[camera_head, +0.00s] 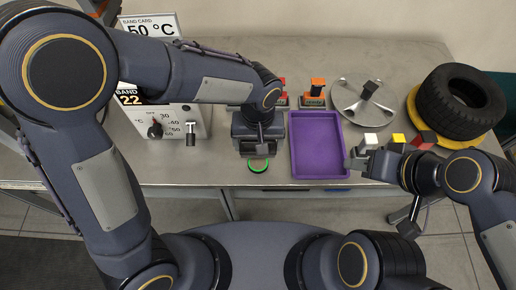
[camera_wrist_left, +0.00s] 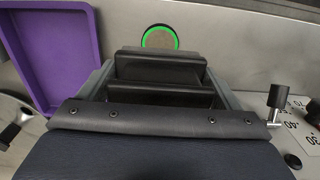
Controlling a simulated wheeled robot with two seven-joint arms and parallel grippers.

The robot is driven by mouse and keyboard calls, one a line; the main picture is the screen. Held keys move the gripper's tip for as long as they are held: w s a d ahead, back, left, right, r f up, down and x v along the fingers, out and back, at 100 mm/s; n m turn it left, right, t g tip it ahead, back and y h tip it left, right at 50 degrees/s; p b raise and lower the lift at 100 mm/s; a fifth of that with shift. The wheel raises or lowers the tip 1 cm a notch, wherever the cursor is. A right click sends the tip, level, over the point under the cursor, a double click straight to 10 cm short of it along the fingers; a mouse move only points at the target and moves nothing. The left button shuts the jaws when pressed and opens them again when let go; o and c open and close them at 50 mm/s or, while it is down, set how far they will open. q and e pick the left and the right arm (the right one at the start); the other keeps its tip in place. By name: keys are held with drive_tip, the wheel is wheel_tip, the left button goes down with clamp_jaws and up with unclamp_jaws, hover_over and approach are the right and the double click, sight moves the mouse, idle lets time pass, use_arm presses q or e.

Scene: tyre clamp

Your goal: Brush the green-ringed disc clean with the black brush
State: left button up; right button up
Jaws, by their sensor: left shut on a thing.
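The green-ringed disc (camera_head: 258,165) lies flat near the table's front edge, below my left gripper. My left gripper (camera_head: 259,145) is shut on the black brush (camera_wrist_left: 160,70), which shows as a dark block between the fingers. The brush's underside is hidden, and I cannot tell whether it touches the table. My right gripper (camera_head: 360,160) is right of the purple tray, by the table's front edge; its finger opening is unclear.
The purple tray (camera_head: 294,150) stands right of the disc. A dial box (camera_head: 180,120) with levers stands left. White, yellow (camera_head: 398,138) and red blocks sit near my right gripper. A metal turntable (camera_head: 345,103) and a tyre (camera_head: 460,100) stand farther right.

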use_arm(q)
drive_tip(key=shift+o, duration=1)
drive_tip(key=shift+c, duration=1)
drive_tip(key=shift+f+b, duration=2.15)
drive_tip(key=shift+f, duration=0.4)
drive_tip(key=shift+f+b, duration=0.45)
drive_tip(key=shift+f, duration=0.05)
drive_tip(key=shift+d, duration=0.15)
drive_tip(key=shift+d, duration=0.7)
drive_tip(key=shift+a, duration=1.35)
drive_tip(key=shift+a, duration=0.15)
